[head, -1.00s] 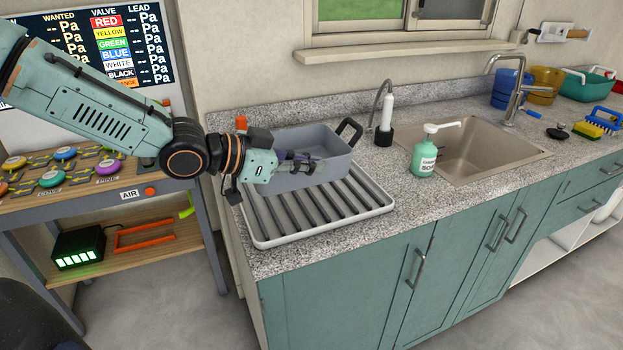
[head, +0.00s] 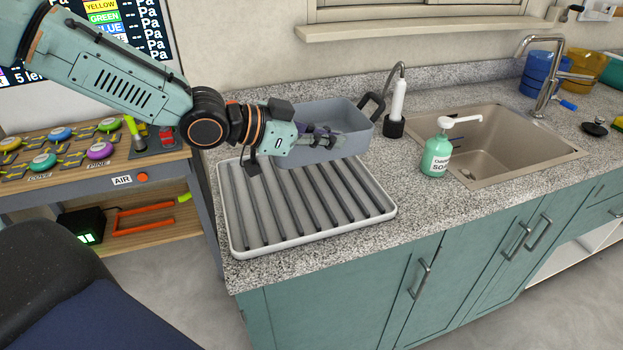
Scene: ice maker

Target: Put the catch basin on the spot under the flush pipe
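The catch basin (head: 345,151) is a grey rectangular tub with a black handle at its right end. It is at the back right of the grey ribbed drying rack (head: 240,247), seemingly raised above it. My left gripper (head: 326,138) reaches over the basin from the left and appears shut on its near left part; the exact grip and the left handle are hidden. A thin curved pipe with a white body (head: 398,99) and black base (head: 394,127) stands right of the basin; I cannot tell if it is the flush pipe. My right gripper is not in view.
A green soap bottle (head: 437,156) stands by the sink (head: 500,155), with a steel tap (head: 545,75) behind it. A panel of coloured knobs (head: 75,150) is at left. The front of the rack is clear.

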